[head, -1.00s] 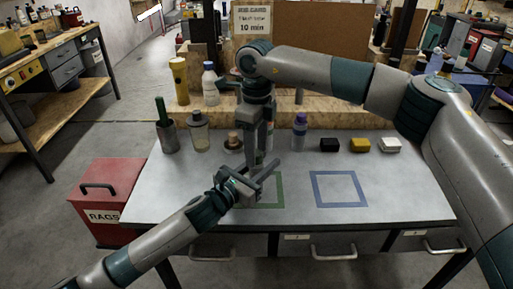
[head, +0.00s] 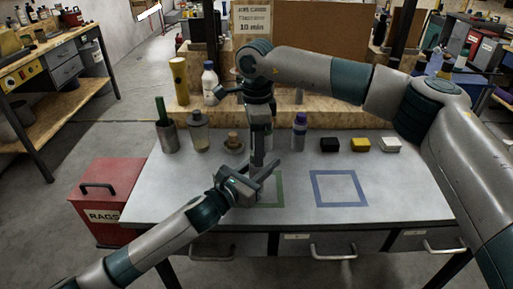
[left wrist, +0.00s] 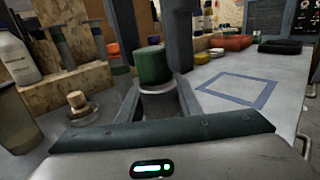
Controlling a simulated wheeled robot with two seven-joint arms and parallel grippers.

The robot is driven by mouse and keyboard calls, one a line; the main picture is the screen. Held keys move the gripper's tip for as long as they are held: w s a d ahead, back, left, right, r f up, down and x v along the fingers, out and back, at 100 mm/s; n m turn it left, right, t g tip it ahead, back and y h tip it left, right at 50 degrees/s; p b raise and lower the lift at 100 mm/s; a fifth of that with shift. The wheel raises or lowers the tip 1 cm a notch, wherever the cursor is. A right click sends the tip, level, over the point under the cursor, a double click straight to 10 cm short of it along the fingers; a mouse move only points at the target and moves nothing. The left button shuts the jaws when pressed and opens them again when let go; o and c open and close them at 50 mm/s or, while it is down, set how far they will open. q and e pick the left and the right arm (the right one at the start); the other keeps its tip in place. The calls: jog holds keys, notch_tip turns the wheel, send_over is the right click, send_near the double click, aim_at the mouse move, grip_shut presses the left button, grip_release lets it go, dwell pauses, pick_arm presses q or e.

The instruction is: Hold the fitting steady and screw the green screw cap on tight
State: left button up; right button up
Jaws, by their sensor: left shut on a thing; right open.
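The green screw cap (left wrist: 152,66) sits on top of the grey fitting (left wrist: 160,100) in the left wrist view. How far it is threaded on cannot be told. My left gripper (left wrist: 159,106) is shut on the fitting; in the head view this gripper (head: 262,178) is over the green square outline. My right gripper (head: 258,162) points straight down from above. Its two fingers stand on either side of the cap in the left wrist view (left wrist: 155,58), open. In the head view, my grippers hide the cap and fitting.
A green square outline (head: 281,191) and an empty blue one (head: 339,203) mark the tabletop.

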jog(key=n, duration=1.2)
jog(key=shift+n, duration=0.4)
grip_shut()
jog(key=m, duration=1.9)
